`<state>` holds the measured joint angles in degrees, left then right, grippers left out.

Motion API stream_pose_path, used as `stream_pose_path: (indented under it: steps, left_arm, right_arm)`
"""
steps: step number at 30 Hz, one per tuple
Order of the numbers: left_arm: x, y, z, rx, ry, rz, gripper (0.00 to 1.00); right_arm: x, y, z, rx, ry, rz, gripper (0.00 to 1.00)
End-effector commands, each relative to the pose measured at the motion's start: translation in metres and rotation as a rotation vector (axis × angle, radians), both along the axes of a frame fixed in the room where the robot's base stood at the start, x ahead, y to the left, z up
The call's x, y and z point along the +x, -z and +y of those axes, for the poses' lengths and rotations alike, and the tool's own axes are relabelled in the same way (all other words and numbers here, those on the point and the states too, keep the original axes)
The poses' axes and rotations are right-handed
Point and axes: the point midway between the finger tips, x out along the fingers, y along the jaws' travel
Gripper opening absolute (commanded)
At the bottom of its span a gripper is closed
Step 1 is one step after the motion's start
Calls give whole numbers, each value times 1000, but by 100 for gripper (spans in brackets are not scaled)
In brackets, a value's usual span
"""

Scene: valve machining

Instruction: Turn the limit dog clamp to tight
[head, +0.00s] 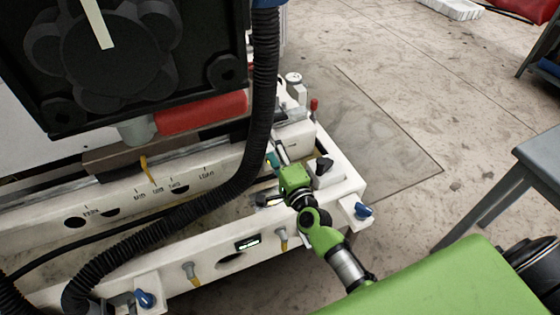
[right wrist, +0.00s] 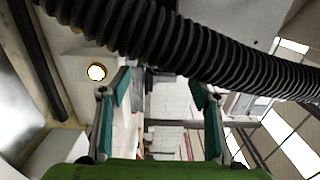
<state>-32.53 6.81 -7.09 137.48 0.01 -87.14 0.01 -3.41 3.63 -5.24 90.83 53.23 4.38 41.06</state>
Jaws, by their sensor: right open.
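My right gripper (head: 270,181) is over the right end of the white machine bed, pointing left toward a black corrugated hose. In the right wrist view its two teal-padded fingers (right wrist: 160,92) are apart, with nothing between them. A black knob (head: 323,166) sits on a white block just right of the gripper. I cannot tell for certain which part is the limit dog clamp, or how it is turned; the gripper and arm hide part of this area. My left gripper is not in view.
The black corrugated hose (head: 266,95) hangs close to the gripper and crosses the top of the right wrist view (right wrist: 200,45). Blue knobs (head: 362,211) sit on the bed's corners. A red-tipped lever (head: 314,105) stands behind. Open floor (head: 390,100) lies to the right.

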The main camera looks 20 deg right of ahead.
Motion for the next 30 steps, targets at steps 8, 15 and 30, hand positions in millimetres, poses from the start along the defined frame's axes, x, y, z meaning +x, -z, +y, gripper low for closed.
stream_pose_path:
  steps: [8,15,30]
  left_arm:
    - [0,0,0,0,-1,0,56]
    - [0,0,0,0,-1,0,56]
    - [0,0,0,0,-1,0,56]
  right_arm:
    - [-53,1,-2,0,-1,2,57]
    - [-69,0,-2,0,0,1,57]
    - [-69,0,-1,-4,-4,2,57]
